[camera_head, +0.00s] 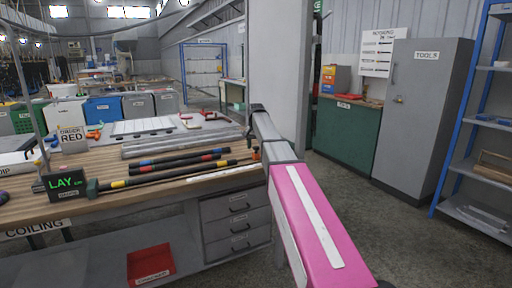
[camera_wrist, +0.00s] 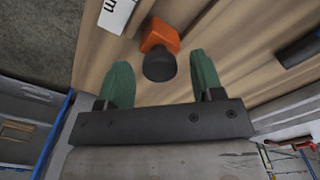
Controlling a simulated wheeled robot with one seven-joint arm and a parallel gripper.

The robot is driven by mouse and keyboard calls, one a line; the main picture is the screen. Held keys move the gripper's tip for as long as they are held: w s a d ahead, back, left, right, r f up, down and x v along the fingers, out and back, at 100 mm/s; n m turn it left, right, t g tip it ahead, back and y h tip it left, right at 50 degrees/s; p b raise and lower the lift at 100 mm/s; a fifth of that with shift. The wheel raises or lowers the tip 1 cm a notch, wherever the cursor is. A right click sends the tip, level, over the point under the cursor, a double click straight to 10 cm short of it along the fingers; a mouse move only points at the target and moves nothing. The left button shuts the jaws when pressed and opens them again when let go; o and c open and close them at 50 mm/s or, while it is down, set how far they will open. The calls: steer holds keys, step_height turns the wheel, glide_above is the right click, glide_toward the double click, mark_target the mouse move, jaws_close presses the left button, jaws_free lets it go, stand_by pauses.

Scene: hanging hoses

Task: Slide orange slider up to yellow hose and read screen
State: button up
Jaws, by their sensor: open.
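The orange slider (camera_wrist: 161,37), with a dark round knob (camera_wrist: 159,65), sits on the wooden bench in the wrist view. My gripper (camera_wrist: 161,73) is open, its green fingertips on either side of the knob; I cannot tell whether they touch it. In the head view the slider shows as a small orange patch (camera_head: 256,155) at the bench's right end. A black hose with yellow and red bands (camera_head: 160,176) lies along the bench.
Another dark hose with blue and red bands (camera_head: 178,160) lies behind the yellow-banded one. Grey metal strips (camera_head: 165,143) and an "ORDER RED" sign (camera_head: 72,138) are on the bench (camera_head: 205,187). A red tray (camera_head: 150,262) is on the lower shelf. Open floor lies to the right.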

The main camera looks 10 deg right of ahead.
steer(key=shift+f, duration=0.1)
jaws_close()
steer(key=s+a, duration=0.1)
steer(key=a, duration=0.2)
steer(key=s+a, duration=0.1)
steer(key=a, duration=0.2)
steer(key=s+a, duration=0.1)
steer(key=a, duration=0.3)
steer(key=shift+s, duration=0.15)
jaws_free()
steer(key=shift+a, duration=0.15)
step_height(320, 180, up, 11)
